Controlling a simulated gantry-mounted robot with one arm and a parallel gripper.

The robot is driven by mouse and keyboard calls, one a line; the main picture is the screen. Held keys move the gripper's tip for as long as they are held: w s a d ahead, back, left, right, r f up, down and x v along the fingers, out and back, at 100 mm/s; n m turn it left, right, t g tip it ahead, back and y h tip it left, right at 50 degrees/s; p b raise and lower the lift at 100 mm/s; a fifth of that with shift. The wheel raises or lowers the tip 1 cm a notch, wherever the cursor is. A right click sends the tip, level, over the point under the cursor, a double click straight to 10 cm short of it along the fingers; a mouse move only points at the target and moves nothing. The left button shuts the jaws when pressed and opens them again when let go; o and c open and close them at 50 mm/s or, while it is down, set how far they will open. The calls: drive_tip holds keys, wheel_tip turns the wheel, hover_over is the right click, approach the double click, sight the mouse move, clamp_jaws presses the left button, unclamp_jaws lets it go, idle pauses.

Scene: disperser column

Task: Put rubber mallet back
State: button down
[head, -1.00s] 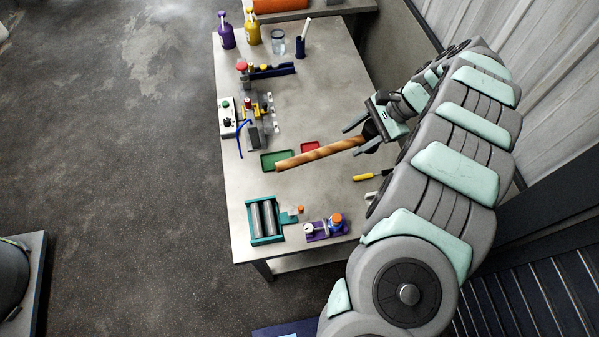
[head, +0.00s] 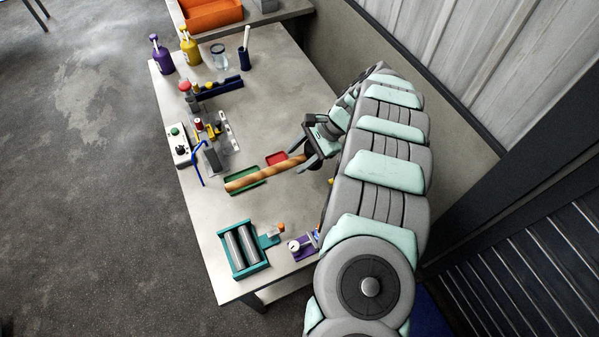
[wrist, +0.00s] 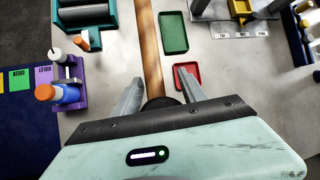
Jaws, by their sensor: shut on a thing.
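The rubber mallet has a long wooden handle (head: 262,174) and a black head (head: 312,158). My gripper (head: 297,159) is shut on the mallet at its head end, above the right part of the table. The handle points left and passes over the green tray in the head view. In the wrist view the black head (wrist: 160,103) is between my gripper's fingers (wrist: 158,80), partly hidden by the gripper body, and the handle (wrist: 149,45) runs away toward the top edge. The mallet appears raised; its exact height is unclear.
A green tray (wrist: 173,45) and a red tray (wrist: 187,76) lie near the handle. A teal roller unit (head: 223,240) and a purple gauge stand (head: 303,254) are at the front. Bottles (head: 162,55) and a dark pen cup (head: 245,60) stand at the back. The back middle table (head: 275,100) is clear.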

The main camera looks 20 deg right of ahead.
drive_tip(key=shift+f, duration=4)
drive_tip(key=shift+f+b, duration=0.4)
drive_tip(key=shift+b, duration=0.2)
drive_tip(key=shift+f, duration=0.2)
drive_tip(key=c, duration=0.6)
unclamp_jaws()
drive_tip(key=shift+c, duration=0.2)
